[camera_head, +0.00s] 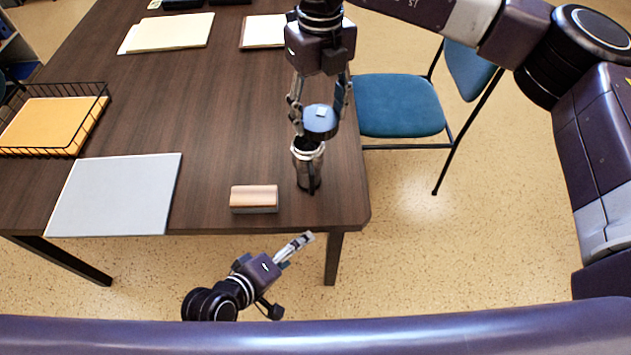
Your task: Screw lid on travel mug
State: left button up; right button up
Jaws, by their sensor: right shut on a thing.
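The travel mug (308,167) stands upright near the right front corner of the table, dark with a metallic rim. The round blue lid (320,125) with a small pale tab is directly above the mug's mouth in the picture. I cannot tell whether lid and mug touch. My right gripper (319,113) points down from above, its fingers shut on the lid at either side. My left gripper (303,241) is low in front of the table edge, away from the mug. Its finger opening is not clear from this angle.
A wood-and-grey eraser block (254,197) lies left of the mug. A grey board (115,195) and a wire tray (92,117) with orange folders are further left. Papers (170,32) lie at the back. A blue chair (399,105) stands right of the table (215,100).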

jog(key=shift+w+a+m, duration=0.4)
jog(key=shift+a+m, duration=0.05)
jog(key=shift+m, duration=0.15)
pick_arm(q)
jog(key=w+d+r+n+t+h, duration=0.1)
jog(key=w+d+r+n+t, duration=0.15)
jog(key=r+n, duration=0.3)
jog(key=w+d+r+n+t+h, duration=0.1)
jog(key=d+r+n+t, duration=0.1)
jog(key=r+n+t, duration=0.3)
pick_arm(e)
jog(key=shift+w+a+r+m, duration=0.15)
jog(key=shift+a+m, duration=0.1)
jog(key=shift+m, duration=0.25)
jog(key=shift+w+a+r+m, duration=0.15)
jog(key=shift+w+a+m, duration=0.2)
jog(key=shift+m, duration=0.45)
pick_arm(q)
jog(key=n+t+y, duration=0.2)
jog(key=n+y, duration=0.2)
jog(key=n, duration=1.2)
send_near(304, 167)
pick_arm(e)
jog(key=shift+a, duration=0.15)
pick_arm(q)
jog(key=shift+w+a, duration=0.1)
jog(key=shift+m, duration=0.25)
jog(key=x, duration=1.2)
jog(key=shift+c, duration=0.4)
